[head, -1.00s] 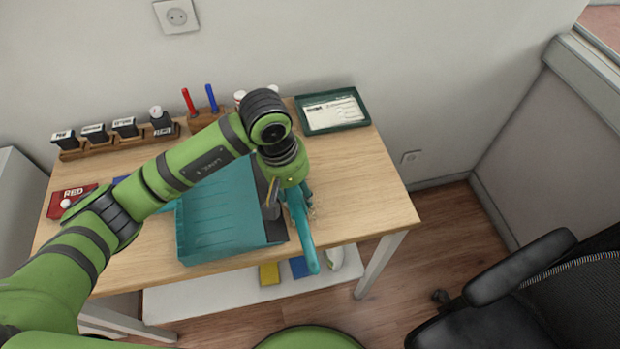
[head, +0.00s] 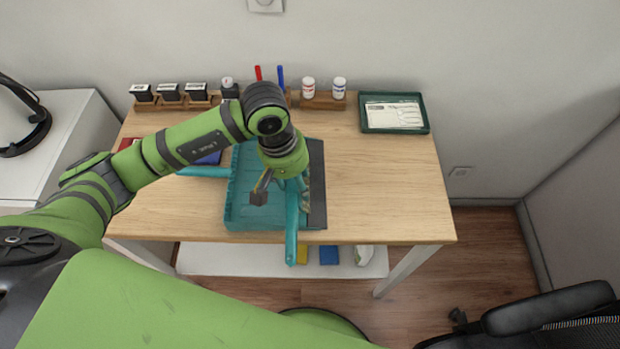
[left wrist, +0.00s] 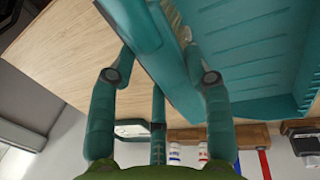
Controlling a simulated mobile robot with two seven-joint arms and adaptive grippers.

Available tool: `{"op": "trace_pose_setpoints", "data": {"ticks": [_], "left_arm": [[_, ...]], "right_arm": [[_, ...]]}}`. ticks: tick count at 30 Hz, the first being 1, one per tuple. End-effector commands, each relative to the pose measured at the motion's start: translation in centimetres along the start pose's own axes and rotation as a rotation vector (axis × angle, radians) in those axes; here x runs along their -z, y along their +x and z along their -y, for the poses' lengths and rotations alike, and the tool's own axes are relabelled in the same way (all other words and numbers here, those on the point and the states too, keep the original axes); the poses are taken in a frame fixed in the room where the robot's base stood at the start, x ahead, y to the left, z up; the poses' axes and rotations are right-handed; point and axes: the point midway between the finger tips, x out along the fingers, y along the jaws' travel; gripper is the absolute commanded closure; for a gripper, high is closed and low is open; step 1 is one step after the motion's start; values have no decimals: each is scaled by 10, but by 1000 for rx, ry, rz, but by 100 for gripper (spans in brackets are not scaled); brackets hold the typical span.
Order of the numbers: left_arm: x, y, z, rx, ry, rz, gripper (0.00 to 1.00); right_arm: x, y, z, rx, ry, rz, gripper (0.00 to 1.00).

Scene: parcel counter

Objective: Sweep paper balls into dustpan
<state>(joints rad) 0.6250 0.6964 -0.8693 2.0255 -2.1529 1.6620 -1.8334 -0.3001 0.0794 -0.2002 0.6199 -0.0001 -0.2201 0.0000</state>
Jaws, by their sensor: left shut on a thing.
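A teal dustpan (head: 245,205) lies on the wooden table, its dark lip (head: 317,190) on the right and its handle (head: 205,172) toward the left. My left gripper (head: 290,192) is shut on a teal hand brush (head: 291,235), over the dustpan just left of the lip. The brush's end points toward the table's front edge, and pale bristles show on its right side. In the left wrist view the brush (left wrist: 160,50) sits between my teal fingers, with the dustpan (left wrist: 260,45) to the right. I cannot make out any paper balls. My right gripper is not in view.
A green tray (head: 427,115) with a paper stands at the back right of the table (head: 390,190). Racks with dark containers (head: 170,92), red and blue pens and white bottles (head: 308,88) line the back. The table's right part is clear.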

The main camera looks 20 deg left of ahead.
Motion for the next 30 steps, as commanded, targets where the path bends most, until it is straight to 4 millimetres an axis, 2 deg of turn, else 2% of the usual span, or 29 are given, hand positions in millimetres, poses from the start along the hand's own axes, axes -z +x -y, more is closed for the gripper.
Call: {"op": "trace_pose_setpoints", "data": {"ticks": [3, 6, 18, 30], "left_arm": [[1, -1, 13, 1, -1, -4, 100], [1, -16, 4, -5, 2, -3, 100], [0, -47, -14, -3, 1, -1, 100], [0, -55, -19, -1, 0, 0, 100]], "right_arm": [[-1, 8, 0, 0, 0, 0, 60], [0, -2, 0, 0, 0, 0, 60], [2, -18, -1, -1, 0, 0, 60], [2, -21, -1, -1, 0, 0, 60]]}}
